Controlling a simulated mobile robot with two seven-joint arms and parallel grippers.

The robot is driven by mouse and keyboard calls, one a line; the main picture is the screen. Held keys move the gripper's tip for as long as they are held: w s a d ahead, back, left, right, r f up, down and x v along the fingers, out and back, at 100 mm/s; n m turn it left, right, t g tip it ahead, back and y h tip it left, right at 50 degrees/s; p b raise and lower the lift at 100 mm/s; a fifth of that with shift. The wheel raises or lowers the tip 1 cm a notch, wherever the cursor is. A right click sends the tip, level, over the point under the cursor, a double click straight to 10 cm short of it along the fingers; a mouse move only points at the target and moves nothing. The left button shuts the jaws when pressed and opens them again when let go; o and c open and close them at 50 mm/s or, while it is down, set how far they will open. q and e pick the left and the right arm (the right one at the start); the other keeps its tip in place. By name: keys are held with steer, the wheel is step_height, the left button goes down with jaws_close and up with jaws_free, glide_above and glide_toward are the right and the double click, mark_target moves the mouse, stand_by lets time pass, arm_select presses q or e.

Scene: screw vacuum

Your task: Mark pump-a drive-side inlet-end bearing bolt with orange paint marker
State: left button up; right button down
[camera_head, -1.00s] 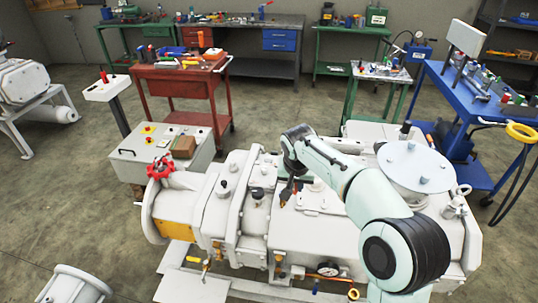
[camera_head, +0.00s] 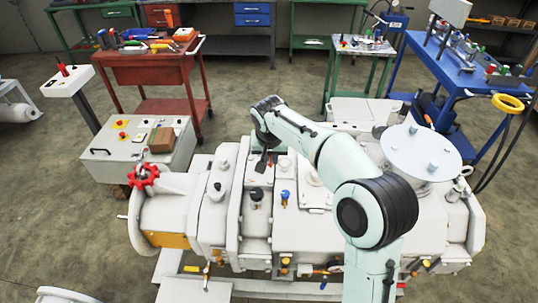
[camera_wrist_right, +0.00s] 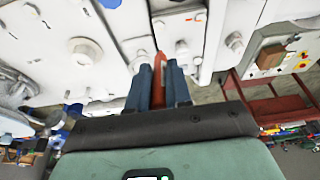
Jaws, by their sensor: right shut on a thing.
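The white pump (camera_head: 310,235) lies lengthwise across the lower head view. My right gripper (camera_head: 265,165) is over the far part of its casing, left of the middle. In the right wrist view, my right gripper (camera_wrist_right: 163,85) is shut on an orange paint marker (camera_wrist_right: 158,75), its tip pointing at the white casing. Bolt heads show beside it: a large one (camera_wrist_right: 85,50) to the left, a small one (camera_wrist_right: 182,47) just right of the tip, another (camera_wrist_right: 235,42) further right. I cannot tell which is the named bolt, or whether the tip touches anything. My left gripper is out of view.
On the pump are a red handwheel (camera_head: 145,175), a black knob (camera_head: 256,194) and a blue-capped fitting (camera_head: 285,195). A grey control box (camera_head: 120,165) stands behind left. A red tool cart (camera_head: 150,70) and a blue bench (camera_head: 450,75) stand further back.

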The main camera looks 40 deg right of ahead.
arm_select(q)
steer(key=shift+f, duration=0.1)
arm_select(e)
steer(key=shift+a+f, duration=0.1)
steer(key=shift+a, duration=0.05)
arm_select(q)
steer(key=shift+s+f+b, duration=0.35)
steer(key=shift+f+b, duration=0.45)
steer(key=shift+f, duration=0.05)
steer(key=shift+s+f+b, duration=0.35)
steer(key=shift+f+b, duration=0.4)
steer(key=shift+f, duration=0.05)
arm_select(e)
steer(key=shift+s+f, duration=0.1)
steer(key=shift+f, duration=2.3)
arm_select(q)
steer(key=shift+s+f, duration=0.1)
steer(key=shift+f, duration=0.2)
arm_select(e)
steer(key=shift+f, duration=0.55)
